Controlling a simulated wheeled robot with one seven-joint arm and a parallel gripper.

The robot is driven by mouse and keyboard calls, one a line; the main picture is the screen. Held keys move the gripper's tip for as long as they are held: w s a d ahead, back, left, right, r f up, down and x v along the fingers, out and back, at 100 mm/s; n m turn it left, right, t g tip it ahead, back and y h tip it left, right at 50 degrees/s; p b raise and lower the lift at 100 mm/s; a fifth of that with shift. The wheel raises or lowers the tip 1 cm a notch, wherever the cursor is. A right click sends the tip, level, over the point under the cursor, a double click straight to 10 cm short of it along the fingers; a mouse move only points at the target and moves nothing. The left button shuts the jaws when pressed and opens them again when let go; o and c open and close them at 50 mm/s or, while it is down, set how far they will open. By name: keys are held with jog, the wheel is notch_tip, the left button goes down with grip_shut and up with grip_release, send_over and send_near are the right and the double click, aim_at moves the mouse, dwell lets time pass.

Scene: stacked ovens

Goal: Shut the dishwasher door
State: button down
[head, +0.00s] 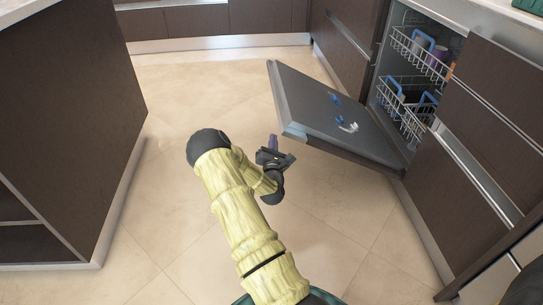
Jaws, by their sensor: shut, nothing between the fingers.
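The dishwasher door (315,100) hangs open at the right, tilted down and out over the floor, its grey inner face up with small blue and white parts on it. The dishwasher (385,65) opening behind it shows wire racks. My gripper (273,143) is shut and empty, just left of the door's near free corner and seemingly apart from it; the exact gap is hard to judge. My arm reaches up from the bottom of the picture.
The upper rack (420,55) and lower rack (402,112) hold some dishes. Dark cabinets (490,120) run along the right. A dark island (65,130) stands at the left. The tiled floor (170,240) between them is clear.

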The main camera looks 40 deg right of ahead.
jog(key=shift+s+d+r+b, duration=0.2)
jog(key=shift+d+r+b, duration=0.1)
jog(key=shift+r, duration=0.35)
jog(key=shift+s+d+r+b, duration=0.2)
jog(key=shift+d+r, duration=0.1)
jog(key=shift+r, duration=0.3)
jog(key=shift+r, duration=0.2)
